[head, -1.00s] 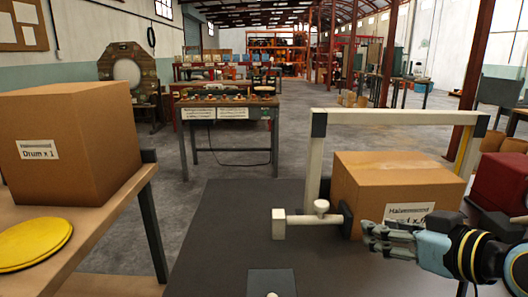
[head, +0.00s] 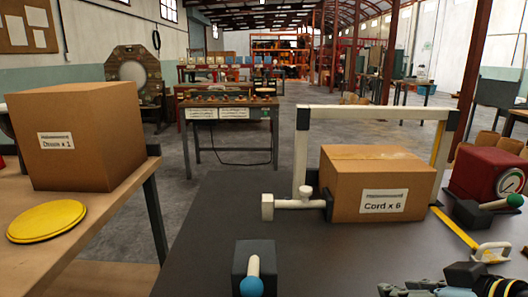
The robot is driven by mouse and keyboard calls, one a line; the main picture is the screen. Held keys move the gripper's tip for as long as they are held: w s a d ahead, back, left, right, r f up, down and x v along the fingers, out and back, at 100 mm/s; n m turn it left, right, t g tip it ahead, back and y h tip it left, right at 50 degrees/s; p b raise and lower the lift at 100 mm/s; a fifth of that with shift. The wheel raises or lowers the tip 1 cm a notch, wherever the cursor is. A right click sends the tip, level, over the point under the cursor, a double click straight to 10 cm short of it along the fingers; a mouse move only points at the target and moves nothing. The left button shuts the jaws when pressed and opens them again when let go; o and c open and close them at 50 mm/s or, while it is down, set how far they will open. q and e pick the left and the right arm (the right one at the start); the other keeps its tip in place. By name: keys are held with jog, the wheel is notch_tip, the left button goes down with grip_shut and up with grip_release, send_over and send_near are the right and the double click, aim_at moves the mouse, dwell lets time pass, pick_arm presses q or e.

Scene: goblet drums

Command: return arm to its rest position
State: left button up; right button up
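My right gripper (head: 420,289) shows at the bottom right, cut off by the lower edge, in front of the cardboard box labelled "Cord x 6" (head: 347,188). Its teal-grey fingers are only partly visible, so I cannot tell whether they are open or shut. A gap of bare dark tabletop (head: 330,250) lies between the gripper and the box. My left gripper is not in view.
A white frame (head: 301,155) stands around the box. A red gauge unit (head: 484,174) sits at the right. A black block (head: 240,262) with a blue-knobbed lever is at the front. A "Drum x 1" box (head: 90,160) and yellow disc (head: 47,221) are on the left table.

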jog(key=s+d+f+m+g+h, duration=0.2)
jog(key=s+d+g, duration=0.1)
jog(key=s, duration=0.6)
jog(key=s+d+f+m+g+h, duration=0.1)
jog(key=s+d+g+h, duration=0.15)
jog(key=s, duration=0.75)
jog(key=s+d+f+g, duration=0.1)
jog(key=s+f, duration=0.1)
jog(key=f, duration=1.2)
jog(key=s+d+f+g, duration=0.1)
jog(key=s+d+f, duration=0.1)
jog(key=f, duration=1.2)
jog(key=s+f+g, duration=0.1)
jog(key=s+f, duration=1.3)
jog(key=s, duration=0.3)
jog(key=shift+d+m, duration=0.3)
jog(key=shift+s, duration=0.1)
